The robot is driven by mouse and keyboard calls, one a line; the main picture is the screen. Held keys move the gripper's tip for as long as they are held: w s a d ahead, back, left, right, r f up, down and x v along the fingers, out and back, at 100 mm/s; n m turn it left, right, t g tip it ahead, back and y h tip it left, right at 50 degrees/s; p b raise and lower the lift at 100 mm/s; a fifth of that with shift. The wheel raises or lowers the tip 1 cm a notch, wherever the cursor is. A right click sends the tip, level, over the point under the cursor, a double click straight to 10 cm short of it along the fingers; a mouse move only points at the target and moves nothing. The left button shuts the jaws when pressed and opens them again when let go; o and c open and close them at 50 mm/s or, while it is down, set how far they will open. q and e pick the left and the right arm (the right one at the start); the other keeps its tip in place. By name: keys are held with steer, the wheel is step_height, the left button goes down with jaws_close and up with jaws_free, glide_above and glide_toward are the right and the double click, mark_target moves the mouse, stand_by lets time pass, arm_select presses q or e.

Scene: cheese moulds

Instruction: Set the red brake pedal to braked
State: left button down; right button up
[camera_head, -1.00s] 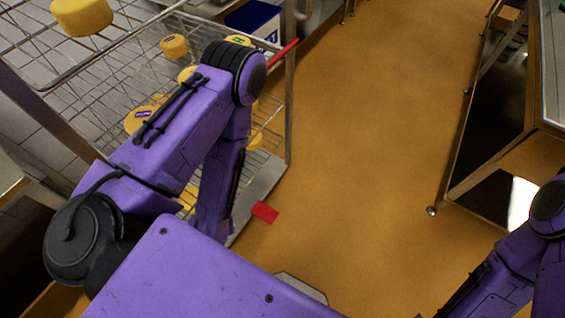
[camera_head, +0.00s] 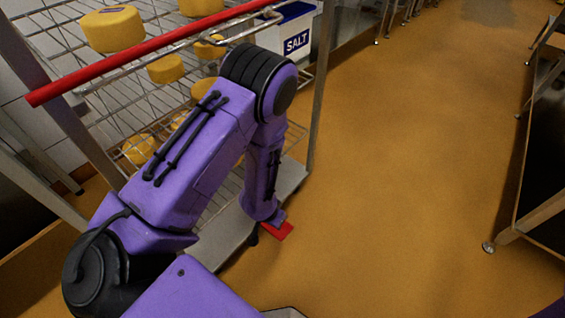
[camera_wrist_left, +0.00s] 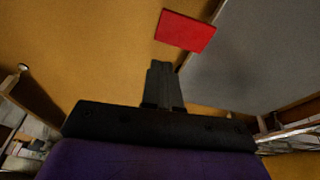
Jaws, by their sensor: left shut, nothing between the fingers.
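The red brake pedal (camera_head: 277,231) is a small flat red plate low at the corner of the wire rack cart's base (camera_head: 290,180). In the left wrist view the pedal (camera_wrist_left: 186,31) lies just beyond and slightly right of the fingertips, beside the grey base. My left gripper (camera_wrist_left: 161,66) is shut and empty, its fingers pointing toward the pedal. I see a narrow gap between them in the picture; contact cannot be told. In the head view my left forearm hangs down beside the cart, its lower end by the pedal. My right gripper is out of view.
The cart carries several yellow cheeses (camera_head: 112,29) on wire shelves and has a red bar (camera_head: 150,50) across its top. A salt bin (camera_head: 292,36) stands behind it. The orange floor (camera_head: 410,170) is clear to the right, up to a table leg (camera_head: 488,246).

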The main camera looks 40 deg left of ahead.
mark_target(283, 235)
arm_select(q)
steer(key=shift+m, duration=0.5)
steer(key=b+x, duration=0.2)
steer(key=x, duration=0.3)
steer(key=b+x, duration=0.3)
steer(key=x, duration=0.3)
steer(key=a+b+x, duration=0.1)
steer(key=b+x, duration=0.2)
steer(key=x, duration=0.2)
steer(key=shift+w+f, duration=0.2)
steer(key=shift+f, duration=0.65)
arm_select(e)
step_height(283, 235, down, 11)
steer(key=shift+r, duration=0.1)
arm_select(q)
steer(key=f, duration=0.1)
steer(key=f+b, duration=0.1)
steer(key=f, duration=0.2)
steer(key=shift+d+f, duration=0.1)
steer(key=shift+d, duration=0.2)
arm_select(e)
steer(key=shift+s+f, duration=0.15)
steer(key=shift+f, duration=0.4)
arm_select(q)
steer(key=shift+s, duration=0.1)
